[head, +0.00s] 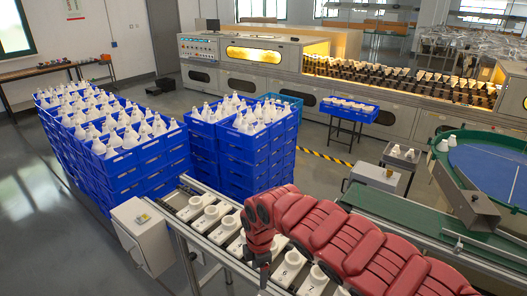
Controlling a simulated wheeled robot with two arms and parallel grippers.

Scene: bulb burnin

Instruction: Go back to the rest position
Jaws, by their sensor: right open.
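My right arm, red and segmented, comes in from the lower right and reaches across the conveyor line. My right gripper (264,274) points down over the row of white sockets (210,215) on the near conveyor. Its fingertips are small and dark here, and I see no bulb in them. My left gripper is not in this view. The arm hides part of the socket row and part of the conveyor behind it.
Blue crates (130,165) full of white bulbs stand stacked at left and centre. A grey control box (142,236) stands at the conveyor's near end. A green belt (420,232) runs at right, by a round table (490,170). The floor at far left is clear.

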